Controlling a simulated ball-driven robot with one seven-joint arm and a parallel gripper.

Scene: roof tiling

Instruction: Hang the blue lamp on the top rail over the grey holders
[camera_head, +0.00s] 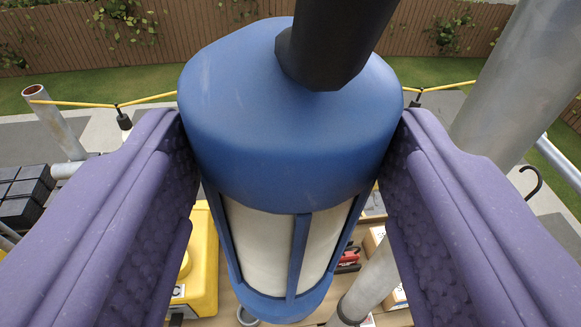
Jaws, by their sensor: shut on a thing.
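The blue lamp (285,125) fills the middle of the view. It has a blue cap, a pale lit-panel body with blue bars, and a blue base. A dark rod-like part (335,40) rises from its top and leaves the picture. My gripper (295,165) has purple padded fingers, one on each side of the lamp, shut on its blue cap. The lamp hangs between the fingers, roughly upright. I cannot make out the top rail or the grey holders for certain; the lamp hides much of the middle.
A thick grey pole (525,75) stands at the right, and a grey tube (55,120) at the left. A yellow cord (75,104) runs across behind. A yellow case (205,265) and boxes lie on a wooden surface below. A dark hook (533,183) shows at right.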

